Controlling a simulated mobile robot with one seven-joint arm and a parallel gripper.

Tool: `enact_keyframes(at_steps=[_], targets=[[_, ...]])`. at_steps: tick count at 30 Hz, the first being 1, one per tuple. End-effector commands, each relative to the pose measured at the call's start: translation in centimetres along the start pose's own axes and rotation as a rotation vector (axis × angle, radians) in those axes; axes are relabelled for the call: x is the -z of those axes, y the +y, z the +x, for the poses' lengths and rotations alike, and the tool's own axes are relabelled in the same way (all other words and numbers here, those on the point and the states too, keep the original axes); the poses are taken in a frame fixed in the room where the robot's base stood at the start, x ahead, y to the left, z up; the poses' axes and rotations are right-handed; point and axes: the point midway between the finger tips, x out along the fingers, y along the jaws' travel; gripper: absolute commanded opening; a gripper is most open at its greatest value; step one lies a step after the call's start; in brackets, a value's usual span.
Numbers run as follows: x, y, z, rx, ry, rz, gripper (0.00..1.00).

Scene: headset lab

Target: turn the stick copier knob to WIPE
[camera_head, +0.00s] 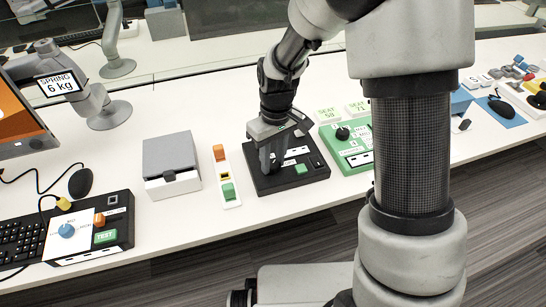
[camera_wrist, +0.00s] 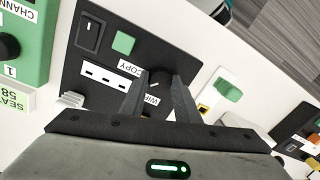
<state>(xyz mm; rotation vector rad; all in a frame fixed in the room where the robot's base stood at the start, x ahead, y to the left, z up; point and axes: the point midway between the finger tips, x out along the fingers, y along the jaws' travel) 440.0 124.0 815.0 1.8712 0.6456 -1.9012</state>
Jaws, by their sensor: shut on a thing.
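The stick copier is a black panel (camera_head: 318,172) on the white table, below the middle of the head view. It also fills the upper middle of the wrist view (camera_wrist: 75,62). Its black round knob (camera_wrist: 160,78) sits between my two fingers, beside the COPY label (camera_wrist: 129,69) and a partly covered label starting WI (camera_wrist: 151,99). My gripper (camera_head: 272,168) points down over the panel and is shut on the knob. A green button (camera_wrist: 124,43), a black switch and a white strip with slots show on the panel. My fingers partly hide the knob, and its exact pointing is unclear.
Left of the copier lie a white strip with coloured blocks (camera_head: 231,200) and a grey-lidded box (camera_head: 172,184). A green panel with a black knob (camera_head: 357,160) is close on the right. Small SEAT signs (camera_head: 328,115) stand behind it.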

Motion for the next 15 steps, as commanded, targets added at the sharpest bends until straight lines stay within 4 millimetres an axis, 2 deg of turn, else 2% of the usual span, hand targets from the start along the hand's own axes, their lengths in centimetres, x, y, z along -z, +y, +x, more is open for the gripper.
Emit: enact_keyframes(at_steps=[15], targets=[[0.10, -0.01, -0.29, 0.001, -0.024, -0.481, 0.06]])
